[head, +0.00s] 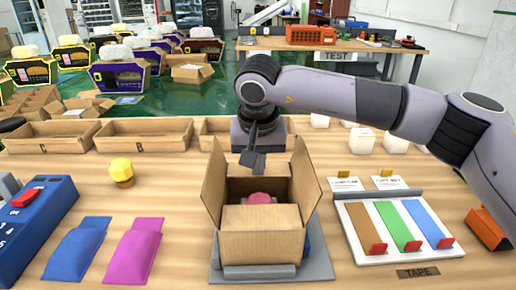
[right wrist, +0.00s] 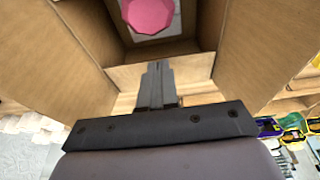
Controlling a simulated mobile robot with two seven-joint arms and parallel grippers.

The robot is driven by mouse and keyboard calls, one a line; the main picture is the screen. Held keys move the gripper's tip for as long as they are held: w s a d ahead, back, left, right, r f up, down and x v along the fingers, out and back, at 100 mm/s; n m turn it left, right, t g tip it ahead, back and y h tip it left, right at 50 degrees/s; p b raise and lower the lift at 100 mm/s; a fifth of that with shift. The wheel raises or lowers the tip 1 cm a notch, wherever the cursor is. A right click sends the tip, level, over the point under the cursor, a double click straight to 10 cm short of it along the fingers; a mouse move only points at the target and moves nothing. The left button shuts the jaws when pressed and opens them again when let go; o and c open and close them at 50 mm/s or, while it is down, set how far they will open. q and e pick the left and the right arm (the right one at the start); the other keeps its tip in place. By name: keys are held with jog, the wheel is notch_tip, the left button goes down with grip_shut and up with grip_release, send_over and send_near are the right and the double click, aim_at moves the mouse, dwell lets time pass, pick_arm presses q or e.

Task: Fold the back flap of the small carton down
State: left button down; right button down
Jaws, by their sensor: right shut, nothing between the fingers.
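The small open carton (head: 262,235) stands on a grey stand in the middle of the table. Its left flap (head: 214,180) and right flap (head: 305,180) stand up. A pink object (head: 261,198) lies inside it, also seen in the right wrist view (right wrist: 148,14). My right gripper (head: 252,160) is shut and empty, pointing down at the carton's back edge. In the right wrist view, its fingertips (right wrist: 156,72) are in front of a pale cardboard panel (right wrist: 190,68), which seems to be the back flap. I cannot tell whether they touch. My left gripper is out of view.
Wooden trays (head: 143,134) line the back. A board with coloured strips (head: 352,225) stands to the right, blue and magenta pouches (head: 132,252) to the left. My right arm spans the back right.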

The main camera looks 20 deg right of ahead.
jog(key=shift+f, duration=0.15)
jog(key=shift+s+f+b, duration=0.2)
jog(key=shift+f+b, duration=0.15)
jog(key=shift+f, duration=0.35)
